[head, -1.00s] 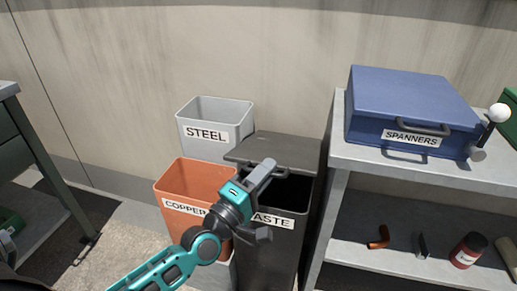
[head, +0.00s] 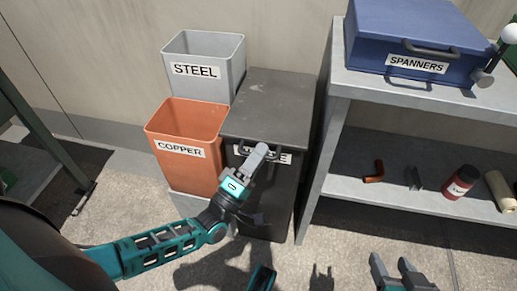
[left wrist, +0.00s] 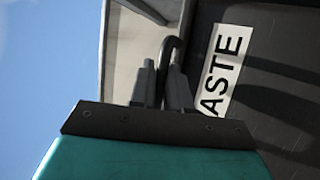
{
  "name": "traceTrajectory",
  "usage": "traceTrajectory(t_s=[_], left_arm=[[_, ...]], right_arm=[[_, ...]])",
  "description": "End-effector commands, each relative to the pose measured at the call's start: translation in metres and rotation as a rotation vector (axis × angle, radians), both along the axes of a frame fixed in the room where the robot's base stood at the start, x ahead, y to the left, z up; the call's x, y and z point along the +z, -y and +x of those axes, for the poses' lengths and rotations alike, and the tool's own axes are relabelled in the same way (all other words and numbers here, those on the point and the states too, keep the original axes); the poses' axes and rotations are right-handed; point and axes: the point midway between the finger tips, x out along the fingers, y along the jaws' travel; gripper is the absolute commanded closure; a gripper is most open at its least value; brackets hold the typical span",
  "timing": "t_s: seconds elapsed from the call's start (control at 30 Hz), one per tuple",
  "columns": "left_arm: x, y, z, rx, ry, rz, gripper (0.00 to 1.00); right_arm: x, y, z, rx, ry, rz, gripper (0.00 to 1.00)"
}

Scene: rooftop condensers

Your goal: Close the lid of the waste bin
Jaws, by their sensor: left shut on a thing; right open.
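The dark waste bin (head: 279,200) stands between the copper bin and the shelf. Its dark grey lid (head: 262,103) lies about level over the top, and the opening is no longer visible. My left gripper (head: 258,154) is at the lid's front edge, in front of the WASTE label, partly covering it. In the left wrist view its fingers (left wrist: 161,80) are shut on the dark curved lid handle (left wrist: 168,55), with the label (left wrist: 220,70) beside them. Any small gap under the lid's front edge cannot be told. My right gripper (head: 391,264) is open and empty at the bottom right.
The orange copper bin (head: 188,127) stands close at the left, with the grey steel bin (head: 205,88) behind it. A grey shelf (head: 400,100) stands close at the right, carrying a blue spanners box (head: 415,35). The floor in front is clear.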

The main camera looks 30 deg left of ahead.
Motion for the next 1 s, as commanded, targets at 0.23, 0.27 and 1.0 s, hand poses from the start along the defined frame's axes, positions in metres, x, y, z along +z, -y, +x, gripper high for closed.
traceTrajectory(t_s=[0.23,0.27,1.0], left_arm=[[-0.0055,-0.0005,0.0007,0.001,0.002,0.0,1.0],[-0.0059,-0.0005,0.0006,0.001,0.001,0.0,1.0],[-0.0065,-0.0004,-0.0013,0.0,0.0,0.002,0.62]], right_arm=[[0.0,0.0003,0.0,0.0,0.001,0.0,0.48],[0.0,0.0003,0.0,0.0,0.001,0.0,0.48],[-0.0015,0.0008,-0.0029,-0.002,-0.006,-0.001,0.48]])
